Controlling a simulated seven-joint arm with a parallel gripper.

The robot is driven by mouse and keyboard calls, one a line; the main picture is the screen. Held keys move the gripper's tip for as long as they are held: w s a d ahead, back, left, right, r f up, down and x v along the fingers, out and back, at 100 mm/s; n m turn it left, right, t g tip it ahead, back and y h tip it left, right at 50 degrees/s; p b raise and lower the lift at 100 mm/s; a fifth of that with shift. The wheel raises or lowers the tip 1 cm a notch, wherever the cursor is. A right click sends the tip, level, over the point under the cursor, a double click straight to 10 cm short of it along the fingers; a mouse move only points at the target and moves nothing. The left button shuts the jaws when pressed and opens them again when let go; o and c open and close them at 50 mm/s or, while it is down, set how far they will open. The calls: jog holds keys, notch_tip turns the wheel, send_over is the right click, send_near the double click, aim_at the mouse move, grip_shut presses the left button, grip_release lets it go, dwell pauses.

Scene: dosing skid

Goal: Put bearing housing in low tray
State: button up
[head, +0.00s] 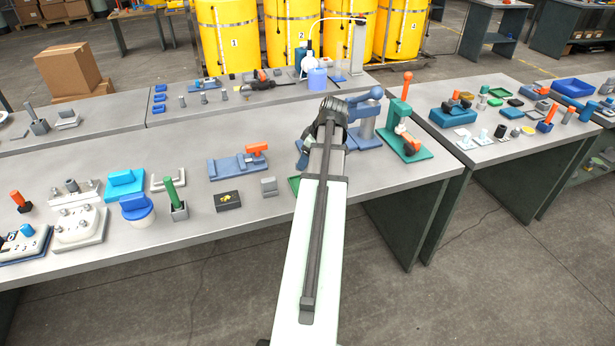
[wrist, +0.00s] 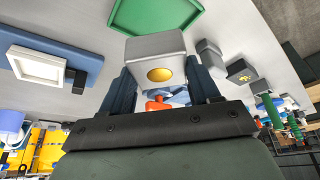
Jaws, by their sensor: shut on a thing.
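The bearing housing (wrist: 157,48) is a grey block with a round brass-coloured face, seen in the wrist view. My gripper (wrist: 159,72) is shut on it, with one dark finger on each side. The low tray (wrist: 152,12) is green and shallow, and its bare inside shows just beyond the housing at the top of the wrist view. I cannot tell how high the housing is above the bench. In the head view only a sliver of the tray (head: 293,184) shows left of my arm, and the arm hides the housing.
A small grey block (head: 269,186) and a black box with a yellow mark (head: 228,200) stand left of the tray. A blue fixture with an orange clamp (head: 238,165) lies behind them. A green press with an orange handle (head: 404,140) stands right of my arm.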

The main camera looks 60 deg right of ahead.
jog(key=shift+f, duration=3.6)
jog(key=shift+f, duration=0.1)
jog(key=o, duration=1.3)
jog(key=shift+o, duration=0.2)
jog(key=v, duration=1.2)
